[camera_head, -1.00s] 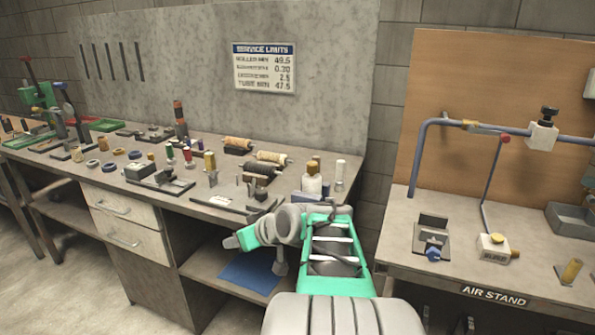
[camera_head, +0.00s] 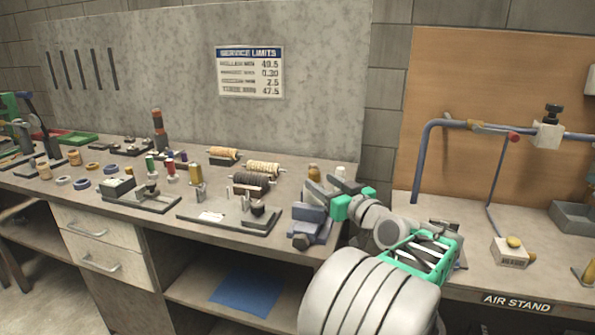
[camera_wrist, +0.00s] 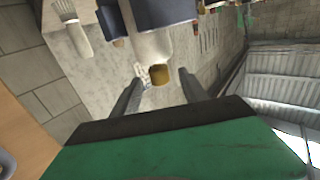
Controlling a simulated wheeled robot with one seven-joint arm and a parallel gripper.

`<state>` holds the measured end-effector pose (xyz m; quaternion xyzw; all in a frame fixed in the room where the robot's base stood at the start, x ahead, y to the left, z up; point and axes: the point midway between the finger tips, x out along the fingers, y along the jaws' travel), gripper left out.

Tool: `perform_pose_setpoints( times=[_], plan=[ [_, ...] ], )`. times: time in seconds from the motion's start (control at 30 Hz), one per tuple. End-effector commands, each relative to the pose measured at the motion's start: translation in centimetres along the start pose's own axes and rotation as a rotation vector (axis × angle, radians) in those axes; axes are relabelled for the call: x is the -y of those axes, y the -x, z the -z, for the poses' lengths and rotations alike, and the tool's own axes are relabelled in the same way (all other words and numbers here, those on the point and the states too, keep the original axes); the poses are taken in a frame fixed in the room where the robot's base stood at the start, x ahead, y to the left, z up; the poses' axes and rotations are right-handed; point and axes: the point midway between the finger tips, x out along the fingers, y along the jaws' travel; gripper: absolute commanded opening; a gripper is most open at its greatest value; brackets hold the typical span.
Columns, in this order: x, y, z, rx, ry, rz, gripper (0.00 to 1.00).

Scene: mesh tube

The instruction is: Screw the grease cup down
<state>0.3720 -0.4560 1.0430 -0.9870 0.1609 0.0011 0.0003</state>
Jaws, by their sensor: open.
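My gripper (camera_head: 328,186) is over the right end of the long bench in the head view, partly hidden by my own arm. In the wrist view its two dark fingers (camera_wrist: 163,88) are apart, with nothing held between them. Beyond the gap shows a brass-brown cap (camera_wrist: 158,75) beside a pale rounded body; I cannot tell whether they touch. A brown-topped item (camera_head: 314,172) stands behind my gripper in the head view. I cannot tell for sure which piece is the grease cup. A small upright brass cylinder (camera_head: 196,175) stands farther left on the bench.
A blue-grey fixture (camera_head: 308,225) sits at the bench's right front corner, close to my gripper. A flat plate with a dark knob (camera_head: 257,208) lies left of it. Coils, rings and small fixtures crowd the bench. The air stand (camera_head: 515,300) is at right.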

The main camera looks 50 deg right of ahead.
Motion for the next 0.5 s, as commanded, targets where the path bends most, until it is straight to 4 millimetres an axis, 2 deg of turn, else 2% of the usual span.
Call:
perform_pose_setpoints(
  times=[0.13,0.4,0.5],
  plan=[
    [-0.2,-0.9,0.1,-0.003,0.001,-0.001,0.52],
    [-0.3,-5.9,0.1,-0.002,0.0,-0.003,0.52],
    [-0.3,-7.1,0.1,-0.002,0.0,-0.004,0.52]
  ],
)
